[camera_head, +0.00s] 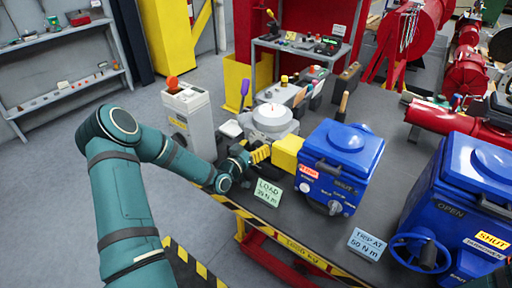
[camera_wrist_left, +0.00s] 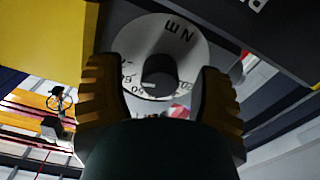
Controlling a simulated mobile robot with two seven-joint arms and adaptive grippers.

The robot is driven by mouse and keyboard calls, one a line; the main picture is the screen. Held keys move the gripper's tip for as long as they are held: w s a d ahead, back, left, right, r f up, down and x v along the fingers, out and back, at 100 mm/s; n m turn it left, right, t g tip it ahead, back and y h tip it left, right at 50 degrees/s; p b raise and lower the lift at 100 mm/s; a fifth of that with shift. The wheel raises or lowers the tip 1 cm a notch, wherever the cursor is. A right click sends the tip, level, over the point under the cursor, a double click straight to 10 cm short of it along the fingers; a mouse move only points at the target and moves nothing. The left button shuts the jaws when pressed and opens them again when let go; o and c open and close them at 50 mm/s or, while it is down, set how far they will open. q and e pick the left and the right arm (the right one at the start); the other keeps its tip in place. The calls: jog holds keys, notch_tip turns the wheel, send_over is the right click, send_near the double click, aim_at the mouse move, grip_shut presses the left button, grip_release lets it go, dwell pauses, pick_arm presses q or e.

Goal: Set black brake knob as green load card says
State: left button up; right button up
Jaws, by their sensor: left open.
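The green load card (camera_head: 267,192) stands at the table's front edge; it reads LOAD and what looks like 39 N m, with small digits. In the left wrist view the black brake knob (camera_wrist_left: 160,72) sits at the middle of a white dial (camera_wrist_left: 182,38) marked N m, with numbers such as 50 and 60 partly legible. My left gripper (camera_head: 263,154) is open beside a yellow block (camera_head: 288,152). In the wrist view its fingers (camera_wrist_left: 162,88) lie either side of the knob; contact is not visible. The knob's pointer is unclear. The knob is hidden in the head view.
A blue actuator (camera_head: 345,150) stands right of the yellow block. A larger blue unit (camera_head: 470,180) with a handwheel (camera_head: 420,253) is further right. A blue TRIP AT 50 N m card (camera_head: 367,244) stands at the front edge. A grey box (camera_head: 188,115) with a red button stands behind my arm.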

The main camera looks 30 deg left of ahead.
pick_arm(q)
grip_shut()
